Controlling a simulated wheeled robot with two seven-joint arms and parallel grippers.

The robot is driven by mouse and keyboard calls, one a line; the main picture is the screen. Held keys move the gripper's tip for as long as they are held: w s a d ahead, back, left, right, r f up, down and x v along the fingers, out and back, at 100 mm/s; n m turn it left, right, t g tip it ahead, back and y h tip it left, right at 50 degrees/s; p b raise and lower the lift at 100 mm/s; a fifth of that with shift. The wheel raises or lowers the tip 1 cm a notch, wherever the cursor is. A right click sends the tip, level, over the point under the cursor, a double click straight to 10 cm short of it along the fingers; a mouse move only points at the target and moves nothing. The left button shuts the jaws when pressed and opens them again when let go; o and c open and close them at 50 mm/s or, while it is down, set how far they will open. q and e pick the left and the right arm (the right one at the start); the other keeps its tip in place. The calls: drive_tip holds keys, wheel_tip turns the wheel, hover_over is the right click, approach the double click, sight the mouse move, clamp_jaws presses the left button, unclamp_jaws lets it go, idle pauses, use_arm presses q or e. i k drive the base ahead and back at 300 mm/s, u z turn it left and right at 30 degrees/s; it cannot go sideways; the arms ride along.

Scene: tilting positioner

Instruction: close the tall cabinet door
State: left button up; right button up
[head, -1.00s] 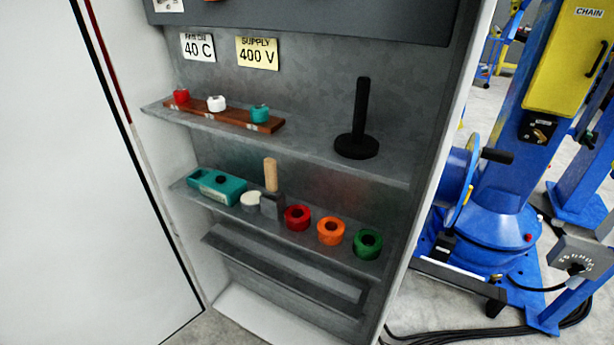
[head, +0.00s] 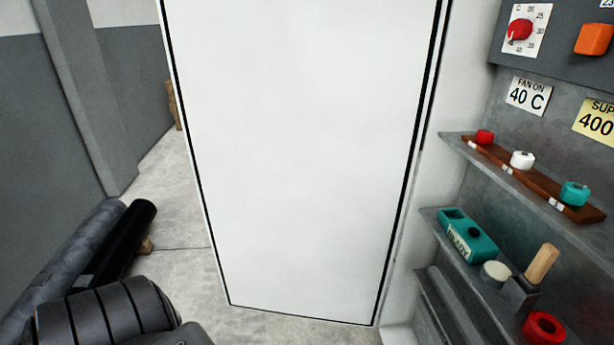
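The tall cabinet door (head: 300,150) is a white panel with black edging, seen in the middle of the head view. It stands open, swung out to the left of the cabinet (head: 405,275). The cabinet's inside and its shelves show at the right. No handle shows on the door face in view. A black ribbed part, likely of my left arm, shows at the bottom left, apart from the door in the picture. Neither gripper's fingers are in view.
The upper shelf (head: 460,150) holds a wooden strip (head: 535,180) with red, white and teal knobs. The lower shelf holds a teal block (head: 467,236), a wooden-handled tool (head: 541,265) and a red ring (head: 543,328). Dark rolls (head: 125,240) lie at left. Clear floor (head: 178,215) lies left of the door.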

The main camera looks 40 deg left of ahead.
sight(302, 122)
drive_tip(key=z, duration=2.6)
drive_tip(key=k, duration=2.15)
drive_tip(key=u, duration=2.3)
drive_tip(key=k, duration=0.15)
drive_tip(key=u, duration=0.15)
